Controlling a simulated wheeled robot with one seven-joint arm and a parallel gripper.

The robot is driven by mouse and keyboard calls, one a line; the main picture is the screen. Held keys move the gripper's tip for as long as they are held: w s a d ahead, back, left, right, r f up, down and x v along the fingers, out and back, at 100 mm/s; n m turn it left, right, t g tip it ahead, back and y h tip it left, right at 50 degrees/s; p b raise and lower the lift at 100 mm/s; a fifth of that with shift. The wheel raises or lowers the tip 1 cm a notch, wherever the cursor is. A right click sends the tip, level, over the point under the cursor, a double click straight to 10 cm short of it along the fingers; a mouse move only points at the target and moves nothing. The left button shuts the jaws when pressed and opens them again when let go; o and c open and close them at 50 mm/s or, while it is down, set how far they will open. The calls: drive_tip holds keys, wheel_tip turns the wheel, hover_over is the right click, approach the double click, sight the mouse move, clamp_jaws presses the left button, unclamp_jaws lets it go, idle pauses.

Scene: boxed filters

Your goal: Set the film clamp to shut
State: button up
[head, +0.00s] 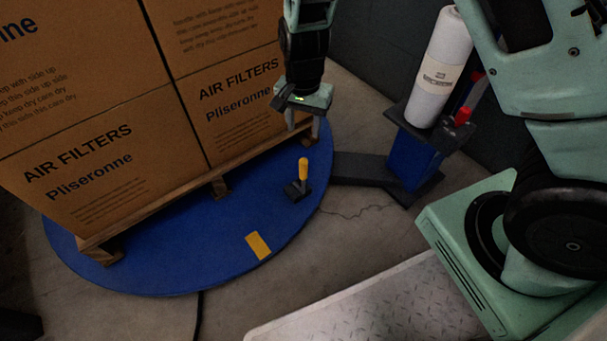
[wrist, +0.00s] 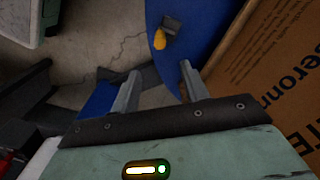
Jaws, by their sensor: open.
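The film clamp (head: 292,190) is a small dark block with a yellow-orange handle (head: 303,168) on the blue turntable, near its right edge. The handle stands up from the block in the head view. In the wrist view the handle (wrist: 160,39) shows beyond my fingertips, with its dark block (wrist: 173,24) behind it. My gripper (head: 303,126) is open and empty, pointing down above and behind the clamp in the head view. In the wrist view my gripper (wrist: 160,71) has its two grey fingers apart, with a gap between them and the handle.
Stacked air filter cartons (head: 100,150) stand on a wooden pallet (head: 165,208) on the turntable (head: 200,265), left of my gripper. A white film roll (head: 441,65) stands on a blue-and-black post (head: 408,160) at right. A yellow patch (head: 258,246) marks the turntable's front.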

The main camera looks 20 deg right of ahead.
sight(304, 168)
wheel_tip(304, 168, down, 17)
drive_tip(key=b, duration=0.9)
drive_tip(key=shift+b, duration=0.3)
clamp_jaws()
